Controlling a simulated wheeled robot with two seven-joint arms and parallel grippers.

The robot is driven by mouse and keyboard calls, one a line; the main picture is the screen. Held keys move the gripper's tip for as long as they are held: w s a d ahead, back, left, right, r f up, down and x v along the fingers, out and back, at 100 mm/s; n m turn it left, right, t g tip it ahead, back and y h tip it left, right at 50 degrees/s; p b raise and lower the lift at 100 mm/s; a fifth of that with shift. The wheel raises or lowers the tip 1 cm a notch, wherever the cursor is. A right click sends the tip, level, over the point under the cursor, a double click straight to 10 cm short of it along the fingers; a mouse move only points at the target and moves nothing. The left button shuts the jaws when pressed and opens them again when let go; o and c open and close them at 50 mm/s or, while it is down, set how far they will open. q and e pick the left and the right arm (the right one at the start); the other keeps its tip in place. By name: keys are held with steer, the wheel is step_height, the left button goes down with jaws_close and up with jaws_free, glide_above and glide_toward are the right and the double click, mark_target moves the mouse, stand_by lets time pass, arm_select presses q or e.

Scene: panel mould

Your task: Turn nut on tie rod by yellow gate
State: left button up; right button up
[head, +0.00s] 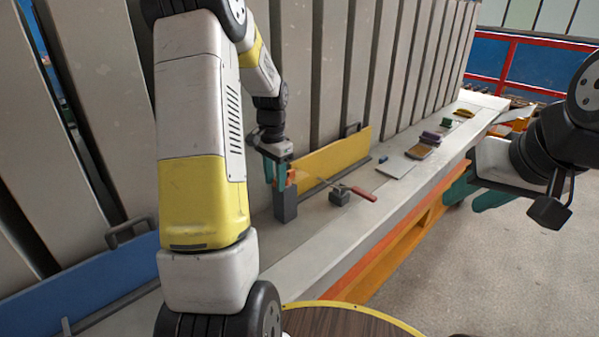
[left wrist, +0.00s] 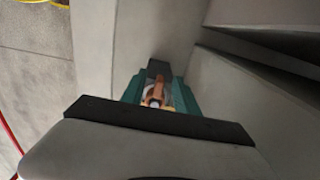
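The yellow gate (head: 330,155) stands on edge along the bench's back, against the tall grey panels. My left gripper (head: 278,172) points down just left of the gate's near end, above a dark grey upright block (head: 286,205). An orange-copper part (left wrist: 156,92), seemingly the nut on the tie rod, lies between its teal fingers in the left wrist view, with a pale round end showing. The fingers stand on both sides of it; whether they press on it I cannot tell. My right gripper (head: 478,190) has its teal fingers apart, empty, beyond the bench's front edge.
A red-handled tool (head: 362,193) lies across a small dark block (head: 339,198) on the pale bench (head: 300,250). A white sheet (head: 396,166) and several small items lie further along. A blue gate (head: 90,295) stands at the near left. My left arm hides part of the bench.

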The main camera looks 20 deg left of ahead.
arm_select(q)
jaws_close()
steer(key=n, duration=0.1)
steer(key=d+n, duration=0.1)
steer(key=n, duration=0.1)
steer(key=shift+s+n, duration=0.15)
steer(key=shift+n, duration=0.15)
steer(key=shift+d+n, duration=0.3)
steer(key=shift+n, duration=0.55)
steer(key=shift+d+n, duration=0.25)
steer(key=shift+n, duration=0.6)
steer(key=shift+d+n, duration=0.4)
steer(key=shift+n, duration=0.8)
steer(key=shift+d+n, duration=0.1)
steer(key=shift+n, duration=0.4)
